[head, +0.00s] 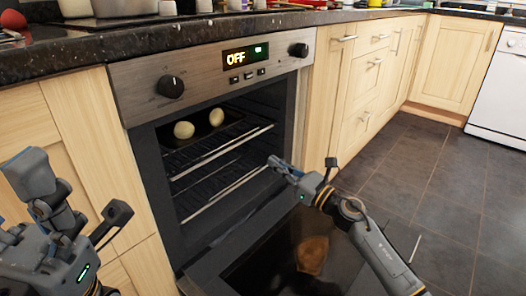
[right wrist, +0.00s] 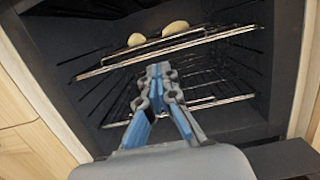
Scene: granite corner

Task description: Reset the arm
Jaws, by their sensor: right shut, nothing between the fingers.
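My right gripper (head: 274,162) is in front of the open oven (head: 205,110), above its lowered door (head: 290,255). Its fingers are closed together and empty. In the right wrist view the shut fingers (right wrist: 158,72) point toward the oven racks, and the nearest rack shows behind and above their tips. My left gripper (head: 38,180) is at the lower left of the head view, beside the cupboard front. How its fingers stand is not clear.
Two pale round items (head: 184,130) lie on a dark tray on the upper oven rack. A brown blotch, perhaps a reflection, shows on the door. Counter (head: 110,43) runs above; wooden cupboards (head: 375,65) stand right. Dark tiled floor (head: 435,175) is clear at the right.

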